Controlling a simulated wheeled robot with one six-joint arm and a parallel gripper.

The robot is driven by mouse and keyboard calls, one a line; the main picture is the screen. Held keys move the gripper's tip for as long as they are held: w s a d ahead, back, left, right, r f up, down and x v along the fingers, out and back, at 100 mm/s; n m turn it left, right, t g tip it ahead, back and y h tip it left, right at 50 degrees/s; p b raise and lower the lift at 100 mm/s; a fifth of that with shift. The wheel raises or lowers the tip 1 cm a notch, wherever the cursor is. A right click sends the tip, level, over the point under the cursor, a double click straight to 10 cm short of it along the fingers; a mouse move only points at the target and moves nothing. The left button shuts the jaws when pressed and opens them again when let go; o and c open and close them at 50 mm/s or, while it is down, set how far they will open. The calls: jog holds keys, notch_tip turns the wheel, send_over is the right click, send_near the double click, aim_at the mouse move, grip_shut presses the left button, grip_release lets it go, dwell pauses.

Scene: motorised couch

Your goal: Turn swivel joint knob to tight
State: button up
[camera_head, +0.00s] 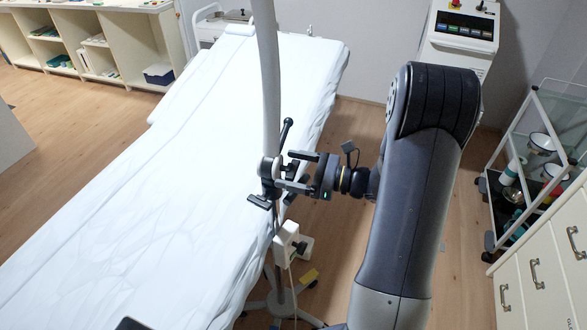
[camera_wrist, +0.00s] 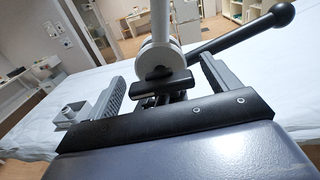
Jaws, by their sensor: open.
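The swivel joint (camera_head: 267,168) sits on an upright pole beside the couch; it shows as a pale round body in the wrist view (camera_wrist: 160,55). A black knob (camera_wrist: 163,88) faces my gripper on the joint's near side. A black lever with a ball end (camera_head: 287,130) slants up from the joint; it also shows in the wrist view (camera_wrist: 240,33). Another black handle (camera_head: 260,201) sticks out below the joint. My gripper (camera_head: 284,170) is open, its fingers on either side of the black knob in the wrist view (camera_wrist: 163,75). I see gaps on both sides; finger contact is not visible.
The white-covered couch (camera_head: 180,150) lies left of and behind the pole (camera_head: 268,80). A white box (camera_head: 290,243) hangs lower on the stand. A trolley (camera_head: 530,160) and drawers (camera_head: 545,265) stand at right. Floor is clear between them and my arm.

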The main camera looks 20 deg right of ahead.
jog(key=b+v, duration=0.2)
jog(key=v, duration=0.9)
jog(key=shift+a, duration=0.1)
jog(key=p+x, duration=0.2)
jog(key=x, duration=0.9)
dwell(0.4)
